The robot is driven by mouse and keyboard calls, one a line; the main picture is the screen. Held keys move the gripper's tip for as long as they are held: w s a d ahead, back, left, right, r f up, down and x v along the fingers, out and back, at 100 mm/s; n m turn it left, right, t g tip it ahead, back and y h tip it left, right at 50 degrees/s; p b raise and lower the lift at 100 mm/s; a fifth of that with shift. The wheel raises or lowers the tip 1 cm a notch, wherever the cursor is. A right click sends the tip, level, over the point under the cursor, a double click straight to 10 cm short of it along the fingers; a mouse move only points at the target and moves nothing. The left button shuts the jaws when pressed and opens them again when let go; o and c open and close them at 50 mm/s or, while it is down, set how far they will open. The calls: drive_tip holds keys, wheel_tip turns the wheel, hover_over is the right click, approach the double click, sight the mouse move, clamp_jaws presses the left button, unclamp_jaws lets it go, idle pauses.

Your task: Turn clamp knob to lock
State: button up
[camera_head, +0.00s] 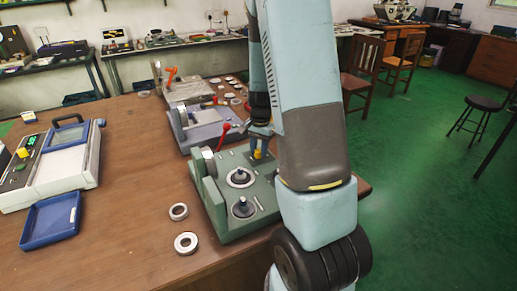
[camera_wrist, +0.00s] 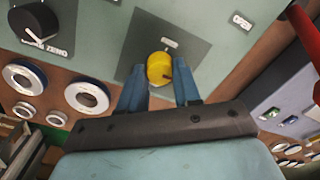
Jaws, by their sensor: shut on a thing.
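A yellow knob (camera_wrist: 159,68) sits on a dark grey square plate (camera_wrist: 128,73) of a green panel in the wrist view. A white label above it is too small to read; another label further right reads OPEN (camera_wrist: 241,20). My gripper (camera_wrist: 160,80) has its two blue fingers on either side of the knob, shut on it. In the head view the yellow knob (camera_head: 258,154) shows at the back right of the green fixture (camera_head: 232,222), beside my arm, which partly hides the area.
Two loose metal rings (camera_head: 186,243) (camera_head: 179,211) lie left of the fixture. A blue tray (camera_head: 50,222) and a metering instrument (camera_head: 58,165) stand further left. A red-tipped lever (camera_head: 223,131) and a grey fixture (camera_head: 203,128) are behind. A black ZERO knob (camera_wrist: 36,20) shows in the wrist view.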

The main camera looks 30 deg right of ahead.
idle(0.4)
drive_tip(key=o, duration=1.1)
drive_tip(key=shift+c, duration=0.2)
drive_tip(key=shift+r, duration=0.1)
wheel_tip(320, 180, up, 14)
drive_tip(key=shift+s+f, duration=0.2)
drive_tip(key=shift+f, duration=0.05)
drive_tip(key=shift+d, duration=0.1)
